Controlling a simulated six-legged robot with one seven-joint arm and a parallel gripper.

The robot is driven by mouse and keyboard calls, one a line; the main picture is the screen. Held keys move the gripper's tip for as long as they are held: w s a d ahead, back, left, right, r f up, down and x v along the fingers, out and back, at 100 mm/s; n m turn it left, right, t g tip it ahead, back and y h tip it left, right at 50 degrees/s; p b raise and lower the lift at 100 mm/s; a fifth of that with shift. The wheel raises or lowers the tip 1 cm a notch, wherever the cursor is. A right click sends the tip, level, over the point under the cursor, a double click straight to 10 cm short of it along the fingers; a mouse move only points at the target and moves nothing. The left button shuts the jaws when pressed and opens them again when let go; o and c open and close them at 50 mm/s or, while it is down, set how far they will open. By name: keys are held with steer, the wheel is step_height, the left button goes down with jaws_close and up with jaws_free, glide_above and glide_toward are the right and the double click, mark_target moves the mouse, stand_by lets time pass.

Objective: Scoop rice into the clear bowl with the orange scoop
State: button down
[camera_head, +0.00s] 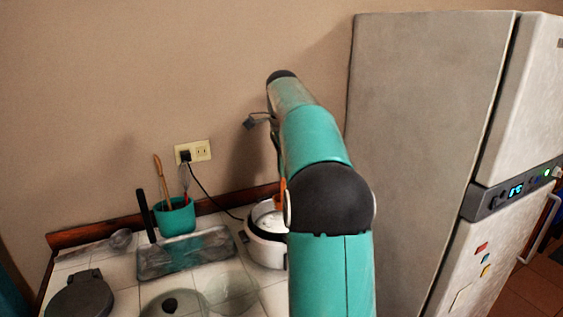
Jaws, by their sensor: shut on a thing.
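A white rice cooker (254,247) stands open on the tiled counter, with white rice (268,220) inside. My arm covers its right side. A small orange piece (281,190), which looks like part of the orange scoop, shows at the arm's left edge, above the cooker; the rest of it is hidden. A clear bowl (232,292) sits on the counter in front of the cooker, to its left, and looks empty. My gripper's fingers are hidden behind my arm, so I cannot see how they meet the scoop.
A glass lid with a dark knob (171,304) lies left of the bowl. Behind are a grey tray (186,253) and a teal utensil holder (174,216). A dark round item (80,296) is at front left. A tall fridge (425,120) stands right. A cord runs from the wall outlet (195,152).

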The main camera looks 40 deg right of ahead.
steer(key=shift+w+d+f, duration=0.1)
steer(key=shift+w+f, duration=0.05)
steer(key=shift+f, duration=1.9)
steer(key=shift+w+d+f, duration=0.1)
steer(key=shift+w+f, duration=0.1)
steer(key=shift+f, duration=1.85)
steer(key=shift+w+d+f, duration=0.1)
steer(key=shift+w+f, duration=0.05)
steer(key=shift+f, duration=1.9)
steer(key=shift+w+d+f, duration=0.15)
steer(key=shift+w+d, duration=0.15)
steer(key=shift+w, duration=0.2)
steer(key=shift+w+r, duration=0.1)
steer(key=shift+r, duration=0.95)
step_height(320, 180, up, 13)
steer(key=s, duration=0.1)
steer(key=shift+a, duration=0.3)
steer(key=shift+s+f, duration=0.1)
steer(key=shift+f, duration=0.05)
